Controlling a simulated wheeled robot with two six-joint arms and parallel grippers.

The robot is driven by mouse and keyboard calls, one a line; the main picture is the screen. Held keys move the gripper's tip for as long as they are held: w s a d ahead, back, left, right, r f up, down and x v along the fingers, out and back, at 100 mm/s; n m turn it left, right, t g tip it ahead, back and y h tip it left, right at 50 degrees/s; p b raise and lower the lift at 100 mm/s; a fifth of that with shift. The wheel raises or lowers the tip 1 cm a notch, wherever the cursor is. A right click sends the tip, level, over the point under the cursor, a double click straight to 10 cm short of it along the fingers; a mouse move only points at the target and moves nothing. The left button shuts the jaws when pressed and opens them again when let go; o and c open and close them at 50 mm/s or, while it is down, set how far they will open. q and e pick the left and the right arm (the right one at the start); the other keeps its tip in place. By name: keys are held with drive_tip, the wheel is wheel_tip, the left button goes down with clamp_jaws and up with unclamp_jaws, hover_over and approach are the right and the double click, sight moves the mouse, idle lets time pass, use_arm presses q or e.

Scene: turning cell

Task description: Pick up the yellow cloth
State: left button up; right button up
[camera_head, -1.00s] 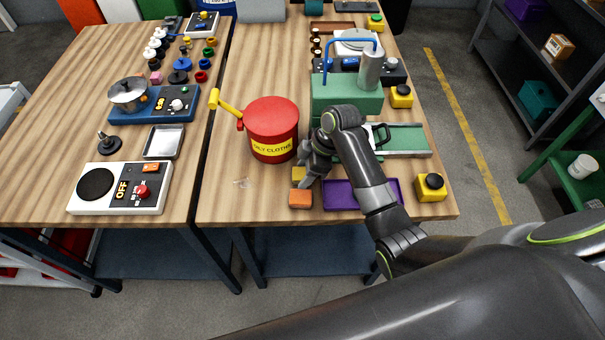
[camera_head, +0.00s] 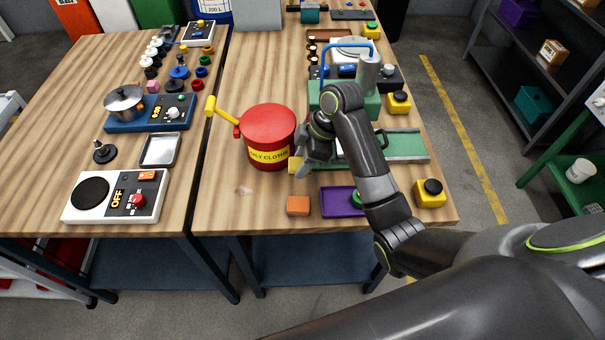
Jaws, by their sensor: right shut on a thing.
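The yellow cloth (camera_head: 294,165) shows as a small yellow patch at the fingers of my right gripper (camera_head: 302,168). The gripper is shut on it, just right of the red oily-cloths can (camera_head: 268,136). The cloth looks to be held above the table, and most of it is hidden behind the fingers. The can has a yellow label and its red lid is on; a yellow lever sticks out at its left. My left gripper is not in view.
An orange block (camera_head: 298,206) and a purple tray (camera_head: 338,202) lie near the front edge. A yellow button box (camera_head: 430,194) stands at the right corner. The green machine (camera_head: 332,99) is behind my right arm. The tabletop left of the orange block is clear.

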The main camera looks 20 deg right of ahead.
wheel_tip(320, 180, up, 11)
drive_tip(key=p, duration=0.9)
